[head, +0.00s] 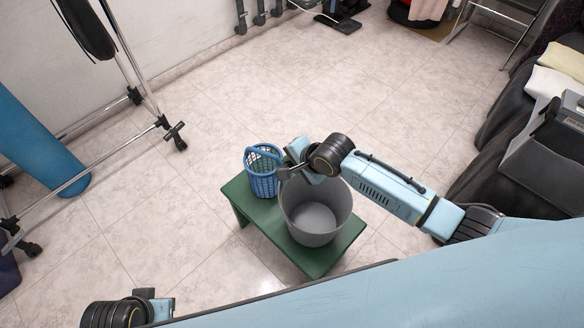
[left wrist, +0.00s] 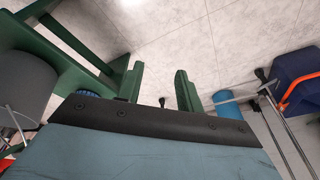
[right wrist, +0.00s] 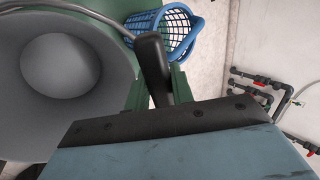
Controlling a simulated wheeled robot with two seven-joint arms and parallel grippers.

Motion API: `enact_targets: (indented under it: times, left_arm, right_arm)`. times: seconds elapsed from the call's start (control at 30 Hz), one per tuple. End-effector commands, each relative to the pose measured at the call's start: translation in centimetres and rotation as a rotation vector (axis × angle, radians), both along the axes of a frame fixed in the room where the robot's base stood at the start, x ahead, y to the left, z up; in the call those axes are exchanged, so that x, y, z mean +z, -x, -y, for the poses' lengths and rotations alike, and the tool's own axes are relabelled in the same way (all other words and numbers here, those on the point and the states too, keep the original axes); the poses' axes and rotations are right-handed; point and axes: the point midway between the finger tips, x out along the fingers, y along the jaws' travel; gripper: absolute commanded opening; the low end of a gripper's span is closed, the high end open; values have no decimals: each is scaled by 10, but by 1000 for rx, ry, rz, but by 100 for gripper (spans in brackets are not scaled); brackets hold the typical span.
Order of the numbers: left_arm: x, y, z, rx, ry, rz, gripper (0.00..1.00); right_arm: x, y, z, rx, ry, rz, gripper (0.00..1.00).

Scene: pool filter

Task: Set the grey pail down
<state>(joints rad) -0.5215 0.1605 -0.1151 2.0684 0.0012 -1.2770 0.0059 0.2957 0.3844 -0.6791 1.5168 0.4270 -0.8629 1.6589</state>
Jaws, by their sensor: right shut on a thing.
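The grey pail (head: 316,215) is upright over the green stool (head: 318,262), in front of the blue basket. I cannot tell whether its base touches the stool top. The pail looks empty inside. My right gripper (head: 287,170) is at the pail's far rim, shut on the dark grip of the pail's handle (right wrist: 152,62); the handle's wire runs over the pail's mouth in the right wrist view. My left gripper (left wrist: 160,85) is open and empty, low and left of the stool. Part of the pail (left wrist: 22,85) shows at the left edge of the left wrist view.
A blue basket (head: 263,181) stands on the stool's far end, close to the pail and my right gripper. A wheeled metal rack (head: 130,75) and a blue cylinder (head: 40,145) are at the left. The tiled floor around the stool is mostly clear.

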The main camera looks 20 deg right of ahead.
Motion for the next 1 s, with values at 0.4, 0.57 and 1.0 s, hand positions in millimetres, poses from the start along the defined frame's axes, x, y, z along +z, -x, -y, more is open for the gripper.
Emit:
enact_targets:
  times: [0.4, 0.57, 1.0]
  left_arm:
    - [18, 0, 7, 1, 11, 9, 36]
    - [18, 0, 7, 1, 12, 10, 36]
    - [18, 0, 7, 0, 13, 11, 36]
  right_arm:
    - [-13, -1, 0, -1, 0, 2, 0]
    - [-16, 0, 0, -1, 1, 0, 25]
    - [-15, 0, 0, -1, 1, 0, 45]
